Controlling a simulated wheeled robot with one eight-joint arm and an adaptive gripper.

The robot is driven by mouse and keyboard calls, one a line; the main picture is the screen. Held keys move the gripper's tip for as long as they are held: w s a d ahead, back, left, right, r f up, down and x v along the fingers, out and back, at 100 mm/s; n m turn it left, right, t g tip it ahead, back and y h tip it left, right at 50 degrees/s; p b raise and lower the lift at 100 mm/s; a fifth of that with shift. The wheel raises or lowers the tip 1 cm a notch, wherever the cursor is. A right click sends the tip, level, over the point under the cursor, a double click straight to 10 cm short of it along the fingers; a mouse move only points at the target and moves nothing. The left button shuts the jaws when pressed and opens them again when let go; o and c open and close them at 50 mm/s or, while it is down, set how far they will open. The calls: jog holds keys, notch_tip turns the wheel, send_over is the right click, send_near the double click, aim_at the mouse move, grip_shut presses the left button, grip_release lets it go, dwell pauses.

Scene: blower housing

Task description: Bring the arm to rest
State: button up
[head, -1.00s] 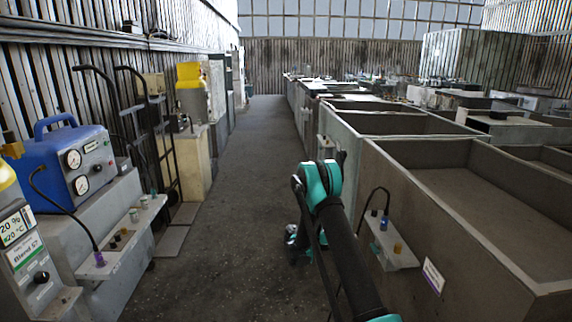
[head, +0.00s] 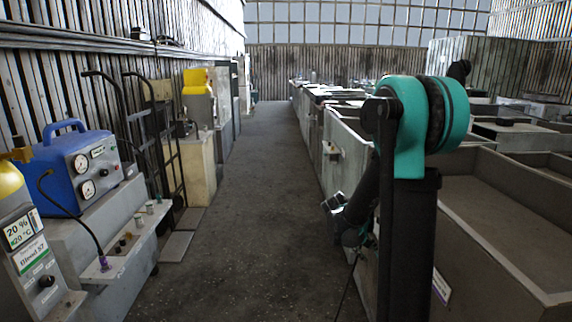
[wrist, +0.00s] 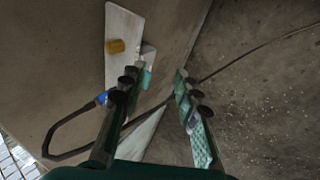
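My gripper (wrist: 160,82) points down in the wrist view, its two fingers apart with a gap between them. I see nothing clamped in it. In the head view the gripper (head: 334,206) hangs low beside the right-hand row of bins, small and partly hidden by my own arm, which stands upright in the right foreground. In the wrist view a pale shelf (wrist: 121,22) with a yellow fitting (wrist: 117,46) lies beyond the left finger. A dark hose (wrist: 62,140) with a blue end (wrist: 101,99) loops at the left.
A grey bin (head: 500,215) stands at the right. The aisle floor (head: 240,200) between is clear.

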jog(key=s+a+t+y, duration=0.1)
jog(key=s+a+y, duration=0.2)
jog(key=s, duration=0.7)
jog(key=s+a+f+m+y, duration=0.1)
jog(key=s+a+y, duration=0.2)
jog(key=s+a, duration=0.3)
jog(key=s, duration=0.4)
jog(key=shift+s+m+t+y, duration=0.15)
jog(key=shift+m+t+y, duration=0.15)
jog(key=shift+t, duration=0.1)
jog(key=shift+a, duration=0.1)
